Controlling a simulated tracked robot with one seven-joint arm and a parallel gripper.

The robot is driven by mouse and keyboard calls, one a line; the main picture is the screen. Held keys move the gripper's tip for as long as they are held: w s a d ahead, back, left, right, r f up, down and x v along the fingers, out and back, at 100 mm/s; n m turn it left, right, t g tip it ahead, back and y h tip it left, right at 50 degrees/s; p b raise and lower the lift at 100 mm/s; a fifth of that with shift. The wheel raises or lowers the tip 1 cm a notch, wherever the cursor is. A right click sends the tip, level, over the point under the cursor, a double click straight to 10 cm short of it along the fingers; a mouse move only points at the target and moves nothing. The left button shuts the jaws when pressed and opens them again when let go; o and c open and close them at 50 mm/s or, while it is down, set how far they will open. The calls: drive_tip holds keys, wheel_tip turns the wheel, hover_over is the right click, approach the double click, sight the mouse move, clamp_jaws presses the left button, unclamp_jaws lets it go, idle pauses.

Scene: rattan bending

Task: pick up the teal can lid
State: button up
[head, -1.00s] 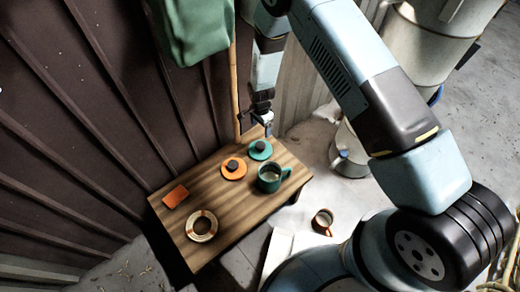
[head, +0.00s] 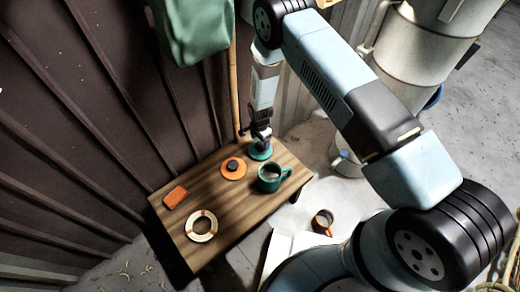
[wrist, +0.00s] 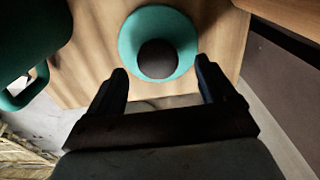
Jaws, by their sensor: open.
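The teal can lid (head: 259,153) lies flat at the far end of the wooden table, partly hidden behind my gripper in the head view. In the wrist view the teal lid (wrist: 187,36) is a disc with a dark round knob (wrist: 158,59) on top. My gripper (head: 262,140) is over the lid in the head view. In the wrist view my gripper (wrist: 160,80) is open and empty, its two fingertips apart, with the knob just beyond and between them. I cannot tell how high the fingertips are above the lid.
A ribbed wall (head: 90,120) rises behind.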

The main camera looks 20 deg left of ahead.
sight(260, 145)
drive_tip(key=shift+s+f, duration=0.1)
drive_tip(key=shift+f, duration=2.25)
drive_tip(key=shift+c, duration=0.2)
drive_tip(key=c, duration=1.1)
